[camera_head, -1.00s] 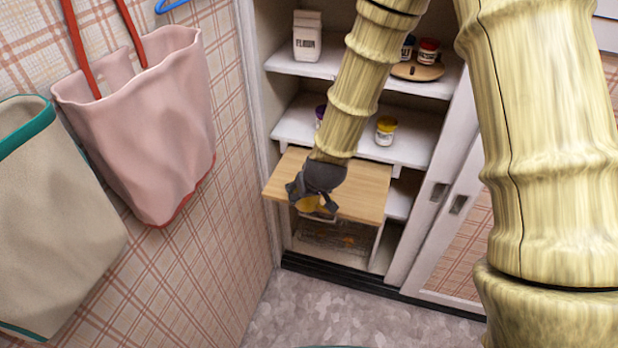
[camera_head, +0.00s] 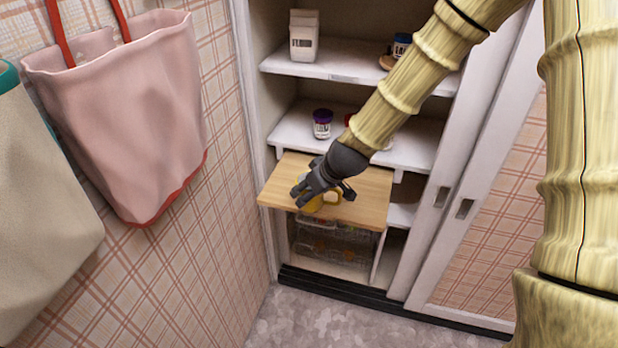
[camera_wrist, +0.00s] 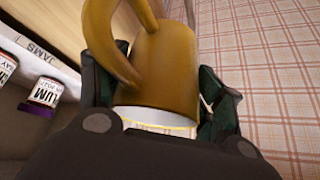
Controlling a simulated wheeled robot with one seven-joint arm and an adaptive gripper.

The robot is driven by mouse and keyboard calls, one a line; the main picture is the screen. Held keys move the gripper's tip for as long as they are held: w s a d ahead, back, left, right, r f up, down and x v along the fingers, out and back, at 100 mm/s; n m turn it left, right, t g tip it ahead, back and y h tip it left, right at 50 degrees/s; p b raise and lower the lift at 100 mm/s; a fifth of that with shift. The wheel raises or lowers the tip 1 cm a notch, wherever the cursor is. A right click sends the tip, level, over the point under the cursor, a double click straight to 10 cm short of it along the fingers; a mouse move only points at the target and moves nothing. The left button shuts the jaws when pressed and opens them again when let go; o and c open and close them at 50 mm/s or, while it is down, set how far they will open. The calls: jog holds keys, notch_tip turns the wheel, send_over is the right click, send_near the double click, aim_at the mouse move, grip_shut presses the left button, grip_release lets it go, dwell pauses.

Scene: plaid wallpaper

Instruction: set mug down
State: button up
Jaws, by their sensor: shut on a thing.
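A mustard-yellow mug (camera_wrist: 158,68) fills the middle of the wrist view, with its handle toward the upper left and a pale rim edge near the gripper. My dark gripper (camera_wrist: 165,95) is shut on it, with a finger on either side. In the head view, my gripper (camera_head: 318,190) is over the light wooden board (camera_head: 365,195) that juts from the cupboard. The mug (camera_head: 325,203) is mostly hidden behind the fingers there. I cannot tell whether it touches the board.
Shelves above the board hold a purple-lidded jar (camera_head: 322,124) and a white carton (camera_head: 304,36). Clear bins (camera_head: 340,245) sit below. A pink bag (camera_head: 125,120) hangs on the left wall. A sliding door (camera_head: 470,230) stands right. The board's right part is clear.

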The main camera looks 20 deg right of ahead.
jog(key=w, duration=0.3)
jog(key=w+d+p, duration=0.1)
jog(key=w, duration=0.2)
jog(key=w+d+f+p, duration=0.1)
jog(key=w, duration=0.3)
jog(key=shift+w+d, duration=0.1)
jog(key=shift+d, duration=0.1)
jog(key=shift+f+p, duration=0.6)
jog(key=shift+f, duration=1.05)
jog(key=shift+f, duration=0.2)
jog(key=o, duration=1.2)
jog(key=shift+r, duration=0.25)
jog(key=shift+b+v, duration=0.8)
jog(key=shift+v, duration=5.2)
jog(key=shift+f, duration=0.15)
